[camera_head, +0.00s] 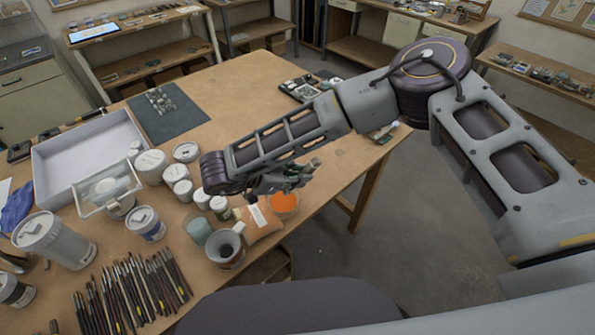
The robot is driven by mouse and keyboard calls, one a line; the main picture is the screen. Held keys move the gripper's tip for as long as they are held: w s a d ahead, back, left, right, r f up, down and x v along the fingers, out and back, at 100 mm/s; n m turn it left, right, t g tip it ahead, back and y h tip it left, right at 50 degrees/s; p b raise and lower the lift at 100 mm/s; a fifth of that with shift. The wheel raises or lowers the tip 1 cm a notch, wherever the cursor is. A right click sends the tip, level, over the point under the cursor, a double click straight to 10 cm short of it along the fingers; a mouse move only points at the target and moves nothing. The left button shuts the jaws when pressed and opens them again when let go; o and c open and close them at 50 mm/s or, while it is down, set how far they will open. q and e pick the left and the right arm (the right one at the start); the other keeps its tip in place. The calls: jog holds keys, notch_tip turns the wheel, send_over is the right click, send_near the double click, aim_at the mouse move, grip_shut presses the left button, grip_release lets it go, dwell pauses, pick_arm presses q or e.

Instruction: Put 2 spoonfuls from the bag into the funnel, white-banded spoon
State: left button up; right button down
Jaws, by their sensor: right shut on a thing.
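My right gripper (287,182) is over the near right part of the table, just above the paper bag. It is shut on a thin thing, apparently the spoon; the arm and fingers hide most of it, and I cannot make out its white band. The brown paper bag (264,222) lies near the table's right edge with a pale label, and orange powder (285,203) shows at its open end. A grey funnel-like vessel (226,246) with a dark mouth stands just left of the bag. My left gripper is not in view.
A greenish glass jar (198,231) stands beside the funnel. Several white-lidded jars (151,166), a pale tray (80,153) and a row of brushes (130,292) fill the left side. A dark mat (168,112) lies farther back.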

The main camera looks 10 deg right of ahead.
aim_at(306, 166)
jog(key=shift+f, duration=0.75)
jog(key=shift+s+a+f+b, duration=0.1)
jog(key=shift+a+f+b, duration=0.5)
jog(key=shift+b, duration=0.45)
jog(key=shift+a+f+b, duration=0.4)
jog(key=shift+f+b, duration=0.3)
jog(key=shift+b, duration=0.3)
jog(key=shift+r, duration=0.1)
jog(key=shift+d+r+p, duration=0.4)
jog(key=shift+d+r, duration=0.2)
jog(key=shift+r, duration=0.2)
jog(key=shift+d+r+p, duration=0.4)
jog(key=shift+d+r, duration=0.15)
jog(key=shift+r, duration=0.25)
jog(key=shift+r+p, duration=0.85)
jog(key=shift+r, duration=1.4)
